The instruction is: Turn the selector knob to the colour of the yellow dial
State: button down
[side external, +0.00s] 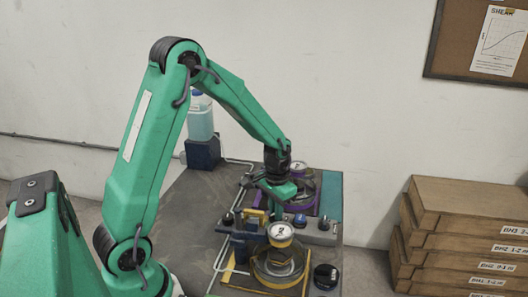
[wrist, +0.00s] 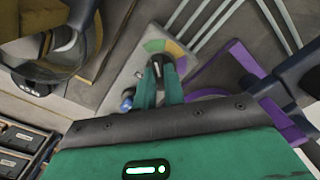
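The selector knob (wrist: 157,66) is dark and sits on a pale plate, with green, yellow-orange and purple sectors (wrist: 174,48) fanned around its far side. My gripper (wrist: 160,82) is at the knob, with its green fingers close together there. They hide part of the knob, and I cannot tell whether they grip it. In the side view my gripper (side external: 278,207) points down between two gauges and hides the knob.
A purple-framed gauge (side external: 299,168) stands behind my gripper. A blue knob (side external: 300,220) and a black knob (side external: 326,276) are to the right. A yellow-and-blue lever frame (side external: 250,222) is close on the left. A bottle (side external: 201,120) stands at the back.

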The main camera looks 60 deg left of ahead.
jog(key=shift+m, duration=0.3)
jog(key=m, duration=0.4)
jog(key=shift+m, duration=0.3)
jog(key=shift+r+m, duration=0.1)
jog(key=shift+m, duration=2.2)
jog(key=c, duration=1.5)
grip_release()
